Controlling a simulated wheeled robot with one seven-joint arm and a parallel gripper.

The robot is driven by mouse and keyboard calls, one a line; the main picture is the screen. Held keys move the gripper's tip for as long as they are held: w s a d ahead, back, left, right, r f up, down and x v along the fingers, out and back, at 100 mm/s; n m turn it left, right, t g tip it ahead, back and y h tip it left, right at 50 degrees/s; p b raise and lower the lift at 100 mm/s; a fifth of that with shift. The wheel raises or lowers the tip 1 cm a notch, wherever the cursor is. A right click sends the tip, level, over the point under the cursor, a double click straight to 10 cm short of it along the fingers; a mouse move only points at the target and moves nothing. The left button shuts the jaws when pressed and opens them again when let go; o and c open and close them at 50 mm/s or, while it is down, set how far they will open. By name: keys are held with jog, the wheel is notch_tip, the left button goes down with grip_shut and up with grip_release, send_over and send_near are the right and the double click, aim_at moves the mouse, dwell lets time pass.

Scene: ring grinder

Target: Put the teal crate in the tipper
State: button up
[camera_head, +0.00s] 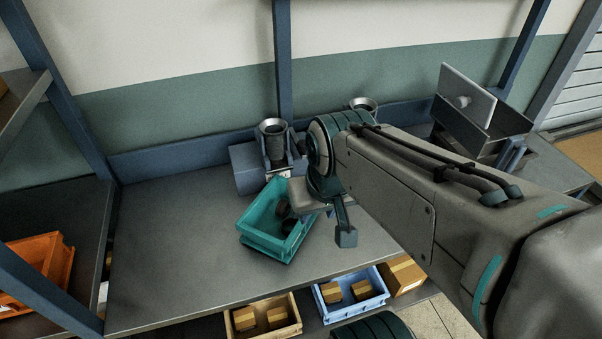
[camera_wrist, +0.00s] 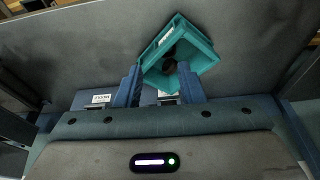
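The teal crate (camera_head: 268,240) stands on the grey workbench in the head view, open side up, with a few dark round parts inside. In the wrist view the crate (camera_wrist: 196,50) lies ahead of my gripper (camera_wrist: 159,68). My gripper's two blue fingers are wide apart, with the crate's near corner between and just beyond their tips; I cannot tell whether they touch it. In the head view my wrist and one finger are just right of the crate. A grey metal box with an upright plate (camera_head: 468,95) at the back right may be the tipper.
Behind the crate is a machine with a metal cup (camera_head: 273,138); another cup (camera_head: 363,104) stands farther right. Below the bench front are a tan bin (camera_head: 263,331), a blue bin (camera_head: 350,309) and a cardboard box (camera_head: 404,274). The bench (camera_head: 165,250) is clear to the left.

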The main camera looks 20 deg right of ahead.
jog(key=shift+o, duration=0.5)
jog(key=shift+s, duration=0.3)
jog(key=n+g+b, duration=0.1)
jog(key=n+g, duration=0.2)
jog(key=n, duration=0.6)
send_over(261, 233)
jog(key=f, duration=1.4)
jog(key=shift+s+a+f, duration=0.1)
jog(key=shift+a+f, duration=0.1)
jog(key=shift+a, duration=0.15)
jog(key=shift+d+f, duration=0.15)
jog(key=shift+f, duration=1.25)
jog(key=shift+d+f, duration=0.15)
jog(key=shift+f, duration=1.25)
grip_shut()
